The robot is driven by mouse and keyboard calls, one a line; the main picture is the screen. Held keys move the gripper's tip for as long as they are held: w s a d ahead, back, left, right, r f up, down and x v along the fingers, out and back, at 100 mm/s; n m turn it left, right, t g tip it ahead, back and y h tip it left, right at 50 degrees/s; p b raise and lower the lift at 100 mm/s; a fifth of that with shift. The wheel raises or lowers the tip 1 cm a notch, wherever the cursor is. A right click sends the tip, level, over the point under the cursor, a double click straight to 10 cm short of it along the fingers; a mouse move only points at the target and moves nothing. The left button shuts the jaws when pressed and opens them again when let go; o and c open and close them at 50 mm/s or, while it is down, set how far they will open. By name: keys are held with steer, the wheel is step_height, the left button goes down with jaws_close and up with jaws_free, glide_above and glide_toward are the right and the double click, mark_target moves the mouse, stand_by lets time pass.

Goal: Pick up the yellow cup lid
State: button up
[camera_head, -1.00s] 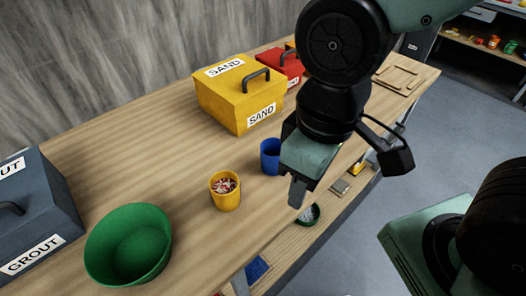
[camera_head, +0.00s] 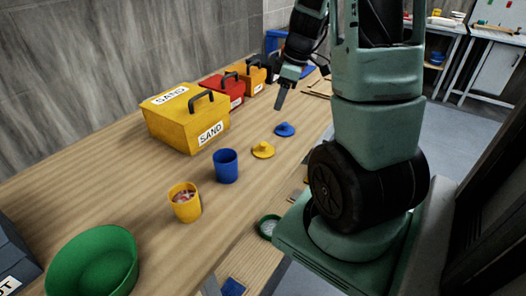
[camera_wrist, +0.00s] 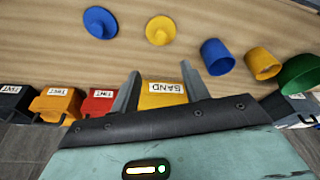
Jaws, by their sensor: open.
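The yellow cup lid (camera_head: 263,150) lies on the wooden table, between the blue cup (camera_head: 225,165) and the blue lid (camera_head: 285,129). It is a round disc with a small knob. In the wrist view the yellow lid (camera_wrist: 160,30) lies near the top middle, beyond my fingertips. My gripper (camera_head: 279,97) is open and empty, raised above the table, beyond the yellow lid and near the blue lid in the picture. Its two fingers (camera_wrist: 160,85) show apart in the wrist view, with nothing between them but a distant yellow sand box.
A yellow cup (camera_head: 186,202) with reddish bits inside stands before the blue cup. A green bowl (camera_head: 92,262) is at the front left. A yellow sand box (camera_head: 185,118), a red box (camera_head: 222,92) and an orange box (camera_head: 246,75) line the wall side.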

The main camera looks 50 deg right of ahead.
glide_above(264, 143)
steer(key=s+d, duration=0.1)
steer(key=s, duration=0.1)
step_height(264, 143, down, 11)
steer(key=shift+w+d+f+p, duration=0.1)
steer(key=shift+w+d+p, duration=0.05)
steer(key=shift+p, duration=0.3)
steer(key=shift+a+p+x, duration=0.15)
steer(key=shift+x, duration=1.25)
steer(key=shift+a+p+x, duration=0.1)
steer(key=shift+p+x, duration=0.05)
steer(key=shift+x, duration=1.25)
steer(key=c, duration=1)
